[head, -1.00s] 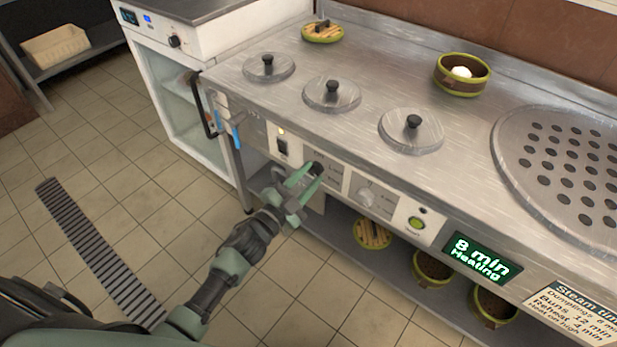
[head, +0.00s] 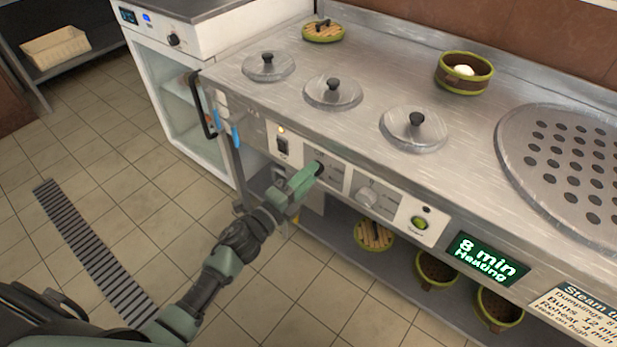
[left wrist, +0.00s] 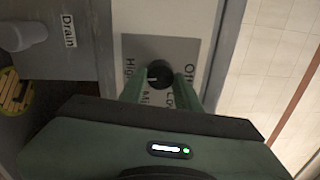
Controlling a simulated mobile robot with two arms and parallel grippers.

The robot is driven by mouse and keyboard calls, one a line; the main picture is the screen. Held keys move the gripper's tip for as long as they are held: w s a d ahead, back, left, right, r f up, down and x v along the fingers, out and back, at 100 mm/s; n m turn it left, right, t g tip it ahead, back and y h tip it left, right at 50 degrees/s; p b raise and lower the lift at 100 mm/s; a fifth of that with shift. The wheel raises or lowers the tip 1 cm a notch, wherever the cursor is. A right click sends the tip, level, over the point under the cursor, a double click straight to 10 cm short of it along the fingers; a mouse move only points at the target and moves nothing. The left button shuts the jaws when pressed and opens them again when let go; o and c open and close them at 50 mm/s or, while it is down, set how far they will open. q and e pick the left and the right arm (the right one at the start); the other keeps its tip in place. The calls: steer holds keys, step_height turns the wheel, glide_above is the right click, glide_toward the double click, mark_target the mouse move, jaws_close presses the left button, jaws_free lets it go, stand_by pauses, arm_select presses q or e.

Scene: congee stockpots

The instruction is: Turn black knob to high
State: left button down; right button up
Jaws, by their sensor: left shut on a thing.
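The black knob (head: 318,168) sits on the front panel of the steel counter, partly hidden by my left gripper (head: 309,177) in the head view. In the left wrist view the black knob (left wrist: 160,73) lies between the two green fingers (left wrist: 158,88) on a grey label plate. The label reads "High" on the left, "Mi..." below and "O.." and "Lo.." on the right, partly covered. A pale mark on the knob points left, roughly toward "High". My left gripper is shut on the knob. My right gripper is not in view.
A switch (head: 282,146) is to the left. A lower shelf (head: 345,243) holds steamers.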

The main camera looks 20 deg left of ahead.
arm_select(q)
steer(key=shift+m, duration=0.6)
steer(key=c, duration=1)
jaws_free()
steer(key=shift+v, duration=3.9)
